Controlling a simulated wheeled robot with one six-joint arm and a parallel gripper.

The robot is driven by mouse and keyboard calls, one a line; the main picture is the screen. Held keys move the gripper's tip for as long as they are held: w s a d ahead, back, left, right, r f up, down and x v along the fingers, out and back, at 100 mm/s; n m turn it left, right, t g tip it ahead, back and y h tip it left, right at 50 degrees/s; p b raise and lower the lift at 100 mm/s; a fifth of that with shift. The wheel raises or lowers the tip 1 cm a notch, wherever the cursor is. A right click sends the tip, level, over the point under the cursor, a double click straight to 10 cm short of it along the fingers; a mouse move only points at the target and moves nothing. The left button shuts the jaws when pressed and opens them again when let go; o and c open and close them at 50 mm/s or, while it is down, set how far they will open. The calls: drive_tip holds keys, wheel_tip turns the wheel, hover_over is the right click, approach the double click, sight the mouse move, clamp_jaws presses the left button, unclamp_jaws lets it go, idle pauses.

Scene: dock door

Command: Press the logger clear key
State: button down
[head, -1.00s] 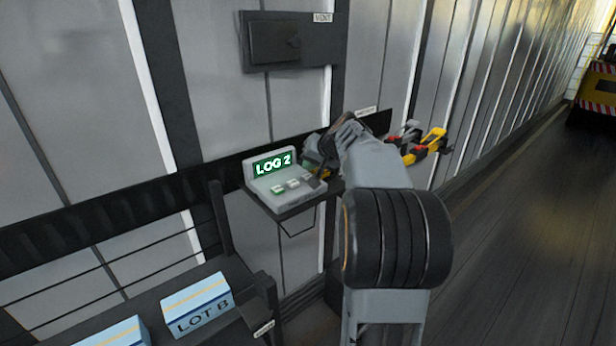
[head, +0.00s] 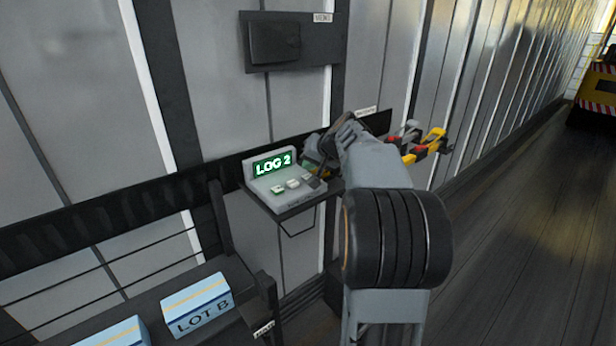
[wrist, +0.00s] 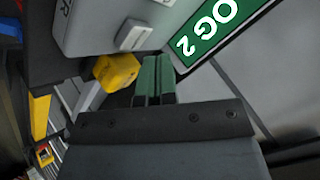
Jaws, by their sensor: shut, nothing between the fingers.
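The logger (head: 290,200) is a pale grey console on a wall shelf, with a lit green screen (head: 272,164) reading "LOG 2". Small keys (head: 292,183) sit on its sloped top; I cannot read their labels. In the wrist view the screen (wrist: 208,30) is at the top right, and one pale raised key (wrist: 135,36) shows on the logger body (wrist: 90,25). My gripper (wrist: 152,62) is shut and empty, its green fingertips close to the logger's edge near that key. I cannot tell whether they touch. In the head view my arm partly hides the fingertips.
A rack with yellow and red tools (head: 425,145) is right of the logger. A yellow piece (wrist: 116,72) lies close to the fingers in the wrist view.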

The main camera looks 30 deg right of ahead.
sight(309, 176)
drive_tip(key=shift+f, duration=0.15)
drive_tip(key=shift+f+b, duration=0.3)
drive_tip(key=shift+b, duration=0.2)
drive_tip(key=shift+f+b, duration=0.5)
drive_tip(key=shift+f, duration=0.05)
idle(0.6)
drive_tip(key=shift+r, duration=0.15)
drive_tip(key=shift+r+p, duration=0.7)
drive_tip(key=shift+r, duration=0.15)
drive_tip(key=shift+r+p, duration=1.95)
drive_tip(key=shift+r, duration=0.6)
